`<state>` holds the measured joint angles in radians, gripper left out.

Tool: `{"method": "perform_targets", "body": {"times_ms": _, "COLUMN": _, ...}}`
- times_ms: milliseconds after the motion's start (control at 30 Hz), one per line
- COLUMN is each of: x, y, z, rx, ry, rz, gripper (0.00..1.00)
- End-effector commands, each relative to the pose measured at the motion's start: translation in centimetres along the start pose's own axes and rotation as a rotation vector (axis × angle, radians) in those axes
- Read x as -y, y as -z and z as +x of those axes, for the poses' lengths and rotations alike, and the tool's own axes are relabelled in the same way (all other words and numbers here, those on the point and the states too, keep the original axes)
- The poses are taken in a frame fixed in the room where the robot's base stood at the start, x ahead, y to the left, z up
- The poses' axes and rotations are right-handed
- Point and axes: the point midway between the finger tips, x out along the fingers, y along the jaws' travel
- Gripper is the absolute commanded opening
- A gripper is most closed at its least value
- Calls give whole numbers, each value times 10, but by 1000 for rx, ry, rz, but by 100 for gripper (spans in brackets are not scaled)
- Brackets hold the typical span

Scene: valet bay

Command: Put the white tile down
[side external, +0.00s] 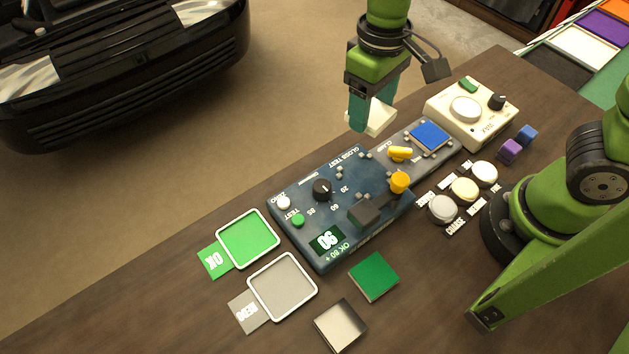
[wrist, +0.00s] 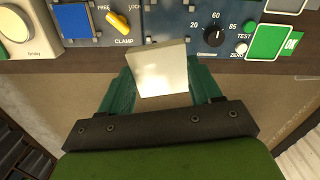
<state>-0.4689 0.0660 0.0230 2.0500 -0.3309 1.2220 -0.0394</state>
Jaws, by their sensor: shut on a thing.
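The white tile (wrist: 161,72) is held between the fingers of my gripper (wrist: 160,88), close up in the wrist view. In the side view the tile (side external: 380,119) shows partly behind the fingers of my gripper (side external: 365,115), raised in the air at the far edge of the table. It is beyond the gloss test box (side external: 335,215) and its clamp section with a blue tile (side external: 430,136). A green tile (side external: 374,276) and a grey-silver tile (side external: 340,325) lie in front of the box.
A cream device with knobs (side external: 471,113) stands at the back right. Several round pads (side external: 464,189) and small purple (side external: 510,151) and blue cubes (side external: 527,135) lie near my base. Bare wood (side external: 430,290) is free at the front right.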

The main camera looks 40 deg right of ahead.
Motion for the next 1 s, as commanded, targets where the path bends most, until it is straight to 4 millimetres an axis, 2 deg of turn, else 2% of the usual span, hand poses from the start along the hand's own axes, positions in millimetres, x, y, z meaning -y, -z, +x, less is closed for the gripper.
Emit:
{"method": "perform_targets", "body": {"times_ms": 100, "x": -40, "y": 25, "z": -14, "rx": -4, "ry": 2, "rz": 0, "gripper": 32}}
{"method": "perform_targets", "body": {"times_ms": 300, "x": -116, "y": 49, "z": -31, "rx": -12, "ry": 3, "rz": 65, "gripper": 32}}
{"method": "perform_targets", "body": {"times_ms": 400, "x": -146, "y": 52, "z": -34, "rx": -16, "ry": 0, "rz": 130, "gripper": 32}}
{"method": "perform_targets", "body": {"times_ms": 500, "x": -162, "y": 53, "z": -35, "rx": -18, "ry": -1, "rz": 174, "gripper": 32}}
{"method": "perform_targets", "body": {"times_ms": 667, "x": -168, "y": 52, "z": -46, "rx": -19, "ry": -1, "rz": 193, "gripper": 32}}
{"method": "perform_targets", "body": {"times_ms": 867, "x": -168, "y": 51, "z": -82, "rx": -22, "ry": -2, "rz": 192, "gripper": 32}}
{"method": "perform_targets", "body": {"times_ms": 1000, "x": -141, "y": 45, "z": -87, "rx": -17, "ry": 0, "rz": 232, "gripper": 32}}
